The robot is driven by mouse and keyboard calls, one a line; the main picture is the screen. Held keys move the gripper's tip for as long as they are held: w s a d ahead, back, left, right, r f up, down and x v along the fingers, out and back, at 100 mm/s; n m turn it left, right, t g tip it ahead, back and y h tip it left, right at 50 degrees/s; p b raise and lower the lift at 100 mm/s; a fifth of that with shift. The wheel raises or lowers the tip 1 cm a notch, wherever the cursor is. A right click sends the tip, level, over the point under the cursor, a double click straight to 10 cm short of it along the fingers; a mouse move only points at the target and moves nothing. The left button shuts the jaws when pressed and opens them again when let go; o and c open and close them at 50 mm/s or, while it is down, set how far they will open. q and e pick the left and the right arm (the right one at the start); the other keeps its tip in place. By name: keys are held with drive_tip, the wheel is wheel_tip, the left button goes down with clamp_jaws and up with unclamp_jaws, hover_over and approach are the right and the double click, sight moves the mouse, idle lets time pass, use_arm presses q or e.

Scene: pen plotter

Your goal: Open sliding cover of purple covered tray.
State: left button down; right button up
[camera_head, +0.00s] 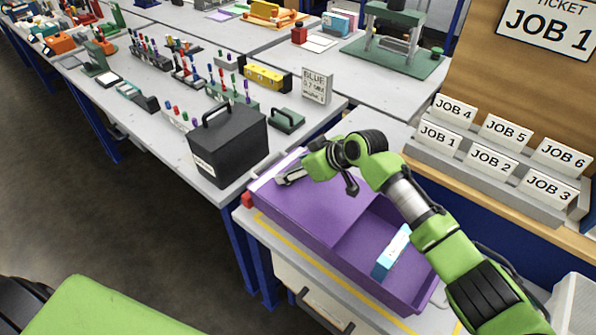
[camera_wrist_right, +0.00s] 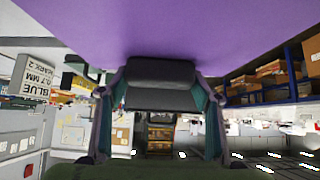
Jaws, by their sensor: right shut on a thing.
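The purple covered tray (camera_head: 422,292) lies along the table edge in the head view. Its purple sliding cover (camera_head: 312,212) lies over the left part. The right part is uncovered and shows the tray's inside with a light blue and white box (camera_head: 392,252) in it. My right gripper (camera_head: 291,177) is at the cover's far left end, shut on the grey cover handle. In the right wrist view the dark grey handle (camera_wrist_right: 160,85) sits between the two fingers, under the purple cover (camera_wrist_right: 160,25). My left gripper is not in view.
A black box with a handle (camera_head: 228,150) stands on the adjoining table, left of the tray. A small red block (camera_head: 248,200) sits by the tray's left corner. A rack of job cards (camera_head: 490,163) stands behind my right arm.

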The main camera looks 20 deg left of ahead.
drive_tip(key=shift+a, duration=0.25)
drive_tip(key=o, duration=1.6)
drive_tip(key=shift+d, duration=0.1)
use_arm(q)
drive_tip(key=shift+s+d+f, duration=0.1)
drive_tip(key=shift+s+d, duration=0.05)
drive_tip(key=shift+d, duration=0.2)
use_arm(e)
drive_tip(key=v, duration=1.2)
